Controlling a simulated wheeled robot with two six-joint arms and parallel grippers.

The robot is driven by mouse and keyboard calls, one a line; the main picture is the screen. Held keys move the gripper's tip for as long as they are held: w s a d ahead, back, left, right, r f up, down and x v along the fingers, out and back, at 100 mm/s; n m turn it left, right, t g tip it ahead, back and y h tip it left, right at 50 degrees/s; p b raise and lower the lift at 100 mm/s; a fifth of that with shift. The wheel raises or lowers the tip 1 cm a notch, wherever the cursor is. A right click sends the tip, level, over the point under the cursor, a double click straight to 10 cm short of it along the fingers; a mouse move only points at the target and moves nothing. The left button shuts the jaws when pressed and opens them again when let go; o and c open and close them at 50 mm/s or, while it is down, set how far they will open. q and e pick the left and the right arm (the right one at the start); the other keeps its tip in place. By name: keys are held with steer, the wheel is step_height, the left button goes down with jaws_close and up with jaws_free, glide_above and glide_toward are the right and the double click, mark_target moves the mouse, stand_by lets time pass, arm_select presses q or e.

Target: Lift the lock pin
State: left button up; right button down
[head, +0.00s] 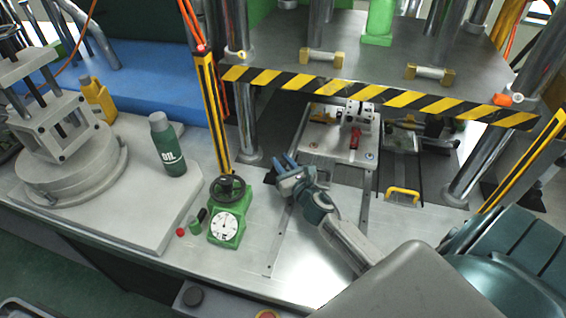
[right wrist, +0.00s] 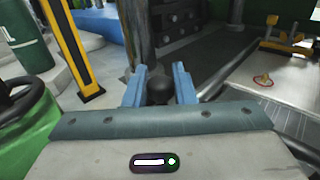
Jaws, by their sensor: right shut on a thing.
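My right gripper (head: 288,163) reaches in from the lower right, beside the left rail on the metal table. In the right wrist view its two blue fingers (right wrist: 160,84) stand on either side of a dark round knob, the head of the lock pin (right wrist: 160,91), and are shut on it. The pin's shaft is hidden below the knob, so I cannot tell how high it sits. In the head view the gripper covers the pin. My left gripper is not in view.
A green base with a dial gauge and black handwheel (head: 224,228) stands left of my gripper. A yellow-black post (head: 213,115) rises behind it. A striped plate (head: 380,94) hangs over the mould carriage (head: 323,147). An oil bottle (head: 167,150) stands farther left.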

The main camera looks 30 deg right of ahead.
step_height(320, 180, up, 2)
steer(key=shift+r+p, duration=0.1)
steer(key=shift+p, duration=0.7)
steer(key=c, duration=1.5)
jaws_free()
steer(key=shift+s, duration=0.1)
steer(key=shift+s, duration=0.2)
steer(key=shift+s+a+b, duration=0.15)
steer(key=shift+s+b, duration=0.6)
steer(key=shift+s, duration=0.95)
steer(key=shift+s+a+b, duration=0.15)
steer(key=shift+s+b, duration=0.6)
steer(key=shift+s, duration=1)
steer(key=shift+s+a+b, duration=0.15)
steer(key=shift+s+b, duration=0.6)
steer(key=shift+s, duration=0.95)
